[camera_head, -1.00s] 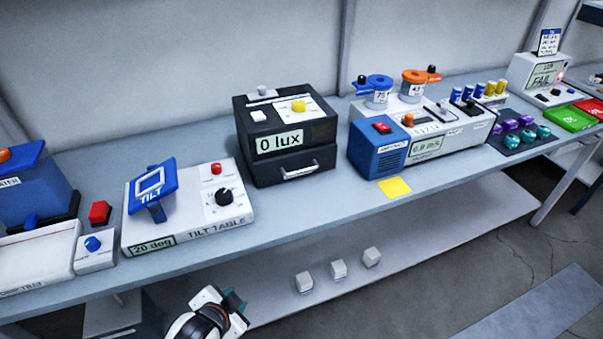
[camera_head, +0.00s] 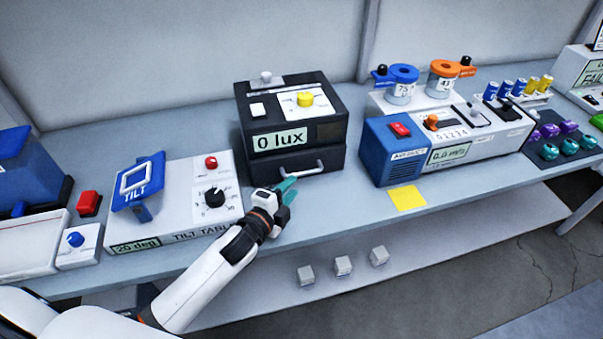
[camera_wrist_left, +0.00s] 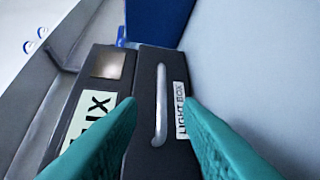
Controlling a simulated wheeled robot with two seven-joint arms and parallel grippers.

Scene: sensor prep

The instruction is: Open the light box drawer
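The light box (camera_head: 262,118) is a black box on the bench with a "0 lux" display and a yellow knob on top. Its drawer (camera_head: 327,158) is the lower part, with a silver bar handle (camera_head: 301,168), and looks shut. My left gripper (camera_head: 289,190) is just in front of the drawer, near the handle's left end. In the left wrist view, the handle (camera_wrist_left: 160,105) lies ahead between the two teal fingers (camera_wrist_left: 160,120), which are apart and empty. A "LIGHT BOX" label (camera_wrist_left: 181,110) is beside the handle. My right gripper is not in view.
The tilt table (camera_head: 190,205) stands left of the light box, close to my left arm. The blue airflow unit (camera_head: 385,150) is to the right, with a yellow note (camera_head: 408,197) before it. Bench between note and drawer is clear. Several grey cubes (camera_head: 343,265) lie on the lower shelf.

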